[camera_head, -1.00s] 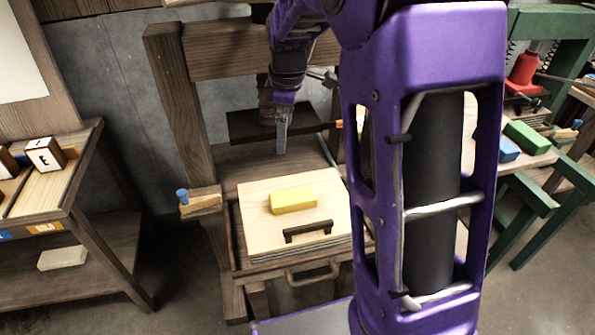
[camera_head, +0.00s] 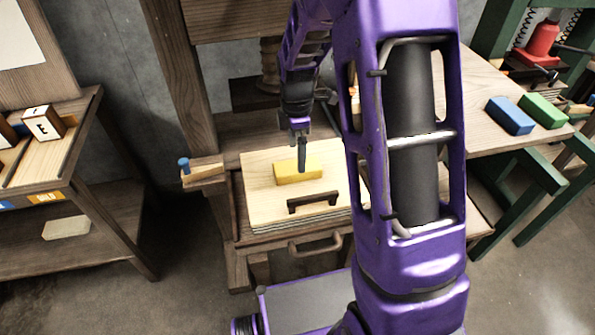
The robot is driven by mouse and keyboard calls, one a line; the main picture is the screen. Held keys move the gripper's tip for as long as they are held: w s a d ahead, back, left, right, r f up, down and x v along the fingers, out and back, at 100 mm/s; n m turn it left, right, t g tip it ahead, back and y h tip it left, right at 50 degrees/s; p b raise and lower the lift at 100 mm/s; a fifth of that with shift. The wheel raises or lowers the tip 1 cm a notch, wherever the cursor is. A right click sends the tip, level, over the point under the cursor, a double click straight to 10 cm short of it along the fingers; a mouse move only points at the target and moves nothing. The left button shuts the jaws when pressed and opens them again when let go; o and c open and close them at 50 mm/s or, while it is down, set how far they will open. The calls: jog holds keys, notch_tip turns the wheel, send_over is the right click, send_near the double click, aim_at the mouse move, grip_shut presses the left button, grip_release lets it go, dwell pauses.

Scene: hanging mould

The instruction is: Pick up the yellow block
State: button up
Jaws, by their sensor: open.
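The yellow block (camera_head: 288,173) lies on a pale wooden board (camera_head: 262,205) with a dark handle, at the middle of the view. My gripper (camera_head: 302,165) points down at the block, and its dark finger overlaps the block's right half in the picture. Only one finger shows clearly, seen nearly edge-on. The block rests on the board. I cannot tell whether the finger touches the block or hangs just above or in front of it.
A dark handle (camera_head: 313,202) stands up from the board in front of the block. A wooden clamp with a blue knob (camera_head: 184,165) is to the left. Blue (camera_head: 511,115) and green (camera_head: 543,110) blocks lie on the right table. A lettered cube (camera_head: 43,122) sits on the left shelf.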

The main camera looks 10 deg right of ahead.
jog(key=shift+s+f+b, duration=0.15)
jog(key=shift+f+b, duration=0.25)
jog(key=shift+f, duration=2.3)
jog(key=c, duration=1.5)
